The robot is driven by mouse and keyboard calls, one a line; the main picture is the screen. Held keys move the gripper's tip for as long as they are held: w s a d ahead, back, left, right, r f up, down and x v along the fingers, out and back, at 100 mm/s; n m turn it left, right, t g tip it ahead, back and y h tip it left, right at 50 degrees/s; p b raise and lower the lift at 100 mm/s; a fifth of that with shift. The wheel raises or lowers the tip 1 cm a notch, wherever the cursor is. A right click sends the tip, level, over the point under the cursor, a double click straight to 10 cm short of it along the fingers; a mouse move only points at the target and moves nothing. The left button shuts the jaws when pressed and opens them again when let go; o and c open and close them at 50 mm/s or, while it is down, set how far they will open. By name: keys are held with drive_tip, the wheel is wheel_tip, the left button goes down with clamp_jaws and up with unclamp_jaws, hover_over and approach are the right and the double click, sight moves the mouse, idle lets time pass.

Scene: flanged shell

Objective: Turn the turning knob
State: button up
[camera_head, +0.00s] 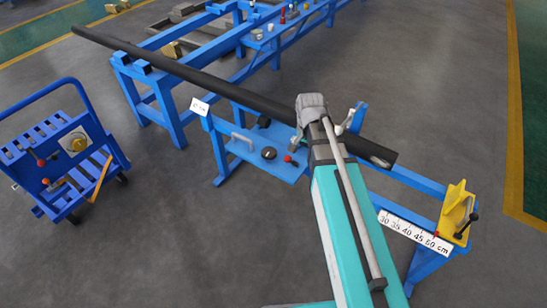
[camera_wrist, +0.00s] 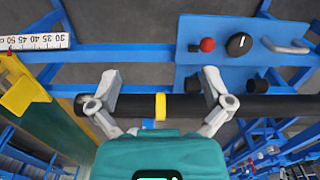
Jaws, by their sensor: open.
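The turning knob is a round black knob (camera_head: 268,153) with a white mark, on a blue panel (camera_head: 240,147) of the blue stand. In the wrist view the knob (camera_wrist: 239,44) sits at upper right, its white mark roughly upright, between a red button and a grey handle. My gripper (camera_wrist: 158,86) is open and empty, its two grey fingers spread wide. It is left of and below the knob in that view, apart from it. The fingers overlap a long black bar in the picture; I cannot tell whether they touch it. In the head view my arm hides most of the gripper.
The long black bar (camera_head: 215,88) runs across the blue frames beside the panel. A red button (camera_head: 287,158) and a grey handle (camera_wrist: 285,44) flank the knob. A ruler (camera_head: 412,232) and yellow stop (camera_head: 457,208) stand at right. A blue cart (camera_head: 85,150) is at left.

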drive_tip(key=w+a+f+m+b, duration=0.4)
drive_tip(key=w+f+m+b, duration=0.15)
drive_tip(key=w+m, duration=0.35)
drive_tip(key=m+b, duration=0.4)
drive_tip(key=m, duration=0.4)
hover_over(274, 153)
drive_tip(key=shift+w+a+f, duration=0.1)
drive_tip(key=shift+w+f, duration=0.05)
drive_tip(key=shift+f, duration=2.45)
drive_tip(key=shift+f+b, duration=0.15)
drive_tip(key=shift+b, duration=0.2)
wheel_tip(274, 153, down, 13)
drive_tip(key=b, duration=1.3)
drive_tip(key=shift+f, duration=0.2)
drive_tip(key=c, duration=0.8)
